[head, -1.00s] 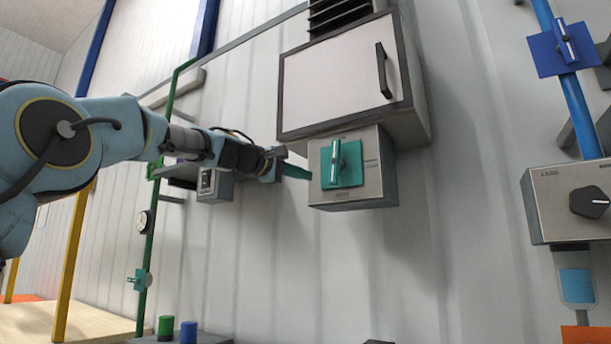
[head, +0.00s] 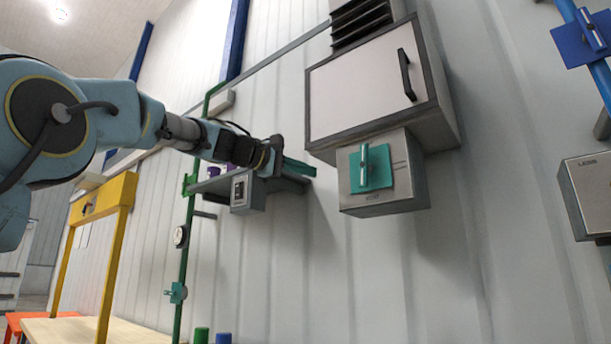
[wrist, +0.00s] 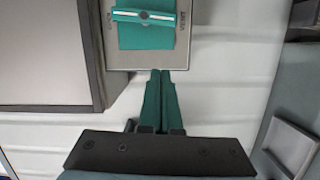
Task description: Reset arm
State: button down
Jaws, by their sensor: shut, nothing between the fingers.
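My gripper (head: 298,167) has green fingers and is stretched out toward the wall, just left of a grey control box (head: 385,199) in the head view. In the wrist view my gripper (wrist: 160,100) shows its two green fingers side by side, shut with nothing between them. The box carries a green plate with a lever switch (head: 371,168), which also shows in the wrist view (wrist: 146,22). The fingertips look close to the box's edge in the wrist view; I cannot tell whether they touch it.
A white-fronted cabinet (head: 362,85) with a black handle hangs above the box. A green pole with a gauge (head: 180,235) and a yellow frame (head: 112,235) stand at the left. A blue pipe with a blue valve plate (head: 583,37) is at the right. The wall below the box is bare.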

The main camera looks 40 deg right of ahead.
jog(key=w+a+f+n+t+y+p, duration=0.1)
jog(key=w+a+f+t+y, duration=0.1)
jog(key=w+f, duration=0.45)
jog(key=w+a+f+t+y+p, duration=0.1)
jog(key=w+a+f+y, duration=0.15)
jog(key=f, duration=0.65)
jog(key=w+a+f+t+y+p, duration=0.1)
jog(key=w+a+f+y, duration=0.2)
jog(key=a+f, duration=0.55)
jog(key=w+a+f+y+p, duration=0.1)
jog(key=w+a+f+y, duration=0.15)
jog(key=a+f, duration=0.6)
jog(key=s+a+f+y+p, duration=0.2)
jog(key=s+a+f+y, duration=0.15)
jog(key=a+f, duration=0.9)
jog(key=s+a+f+g+y, duration=0.1)
jog(key=s+a+f+y, duration=0.1)
jog(key=s+a+f, duration=0.3)
jog(key=s+a+f+m+g+y+p, duration=0.1)
jog(key=s+a+f+y, duration=0.1)
jog(key=s+a+f, duration=0.3)
jog(key=s+a, duration=0.3)
jog(key=a, duration=0.2)
jog(key=shift+s+a+f+g, duration=0.25)
jog(key=shift+s+f+g, duration=0.05)
jog(key=shift+s+g, duration=0.1)
